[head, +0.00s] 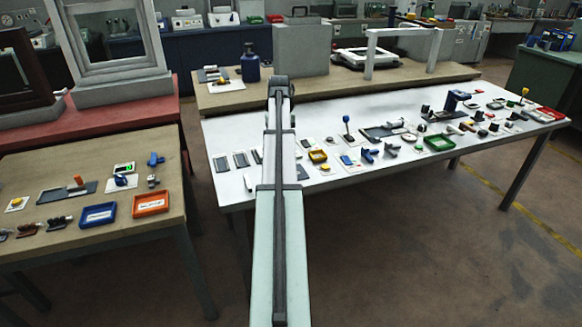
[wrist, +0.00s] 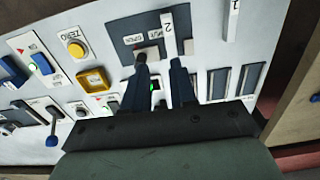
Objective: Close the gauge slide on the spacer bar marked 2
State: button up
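In the wrist view, my gripper (wrist: 159,62) is open, with its two dark fingers apart and nothing seen held between them. A dark gauge plate (wrist: 127,22) lies just beyond the fingertips. A grey block, which looks like the gauge slide (wrist: 148,50), sits on it by the left fingertip; I cannot tell whether they touch. The white spacer bar marked 2 (wrist: 168,34) lies on the plate to the right of this block, ahead of the gap between the fingers. In the head view, my arm hides my gripper and I cannot make out the gauge.
A white bar marked 1 (wrist: 232,20) lies to the right. A small green-lit display (wrist: 155,86) shows between the fingers. Left are a yellow button (wrist: 76,48) marked ZERO, a yellow tray (wrist: 92,80) and a blue rocker (wrist: 41,63). Several dark slotted plates (wrist: 219,84) lie right.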

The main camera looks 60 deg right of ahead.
jog(key=shift+m, duration=0.9)
jog(key=s+d, duration=0.1)
jog(key=s, duration=0.2)
jog(key=s+d+f, duration=0.1)
jog(key=s, duration=0.3)
jog(key=s+d, duration=0.2)
jog(key=s, duration=0.1)
jog(key=shift+s+d+f, duration=0.1)
jog(key=shift+s+f, duration=0.15)
grip_shut()
jog(key=s+d+f+m+t, duration=0.2)
jog(key=s, duration=0.8)
jog(key=w+d+r+n+t, duration=0.2)
jog(key=w+d+n+t, duration=0.1)
jog(key=w+t, duration=0.3)
jog(key=shift+g+h, duration=0.3)
jog(key=x, duration=0.9)
jog(key=shift+w+a, duration=0.2)
jog(key=shift+w, duration=0.35)
jog(key=shift+w+a+f, duration=0.15)
jog(key=shift+w+a, duration=0.25)
jog(key=shift+w, duration=0.2)
jog(key=shift+w+a+f, duration=0.1)
jog(key=shift+w+a, duration=0.3)
jog(key=shift+w, duration=0.25)
jog(key=shift+w+a, duration=0.3)
jog(key=shift+w, duration=0.25)
